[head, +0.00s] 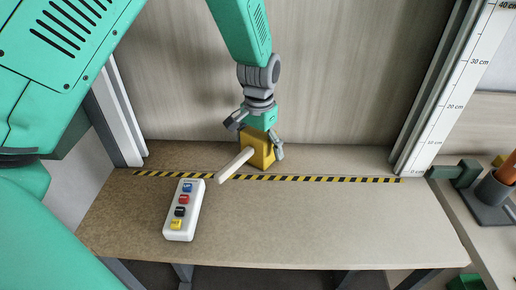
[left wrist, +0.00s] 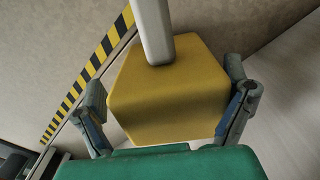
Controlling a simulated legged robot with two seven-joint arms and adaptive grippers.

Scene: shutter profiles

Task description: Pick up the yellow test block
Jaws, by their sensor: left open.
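The yellow test block (head: 261,149) stands on the table at the black-and-yellow striped line, with a pale bar-like handle (head: 235,164) sticking out from it toward the front left. My left gripper (head: 257,142) is above the block, pointing down, with its fingers on either side of it. In the left wrist view the yellow block (left wrist: 170,90) lies between the two open fingers of my left gripper (left wrist: 170,118). Small gaps show between the fingers and the block there. My right gripper is not in view.
A white control box (head: 184,210) with several coloured buttons lies on the table (head: 320,225) at front left. A striped tape (head: 340,179) crosses the table. A frame rail with a centimetre scale (head: 450,95) rises at right. The table's front right is clear.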

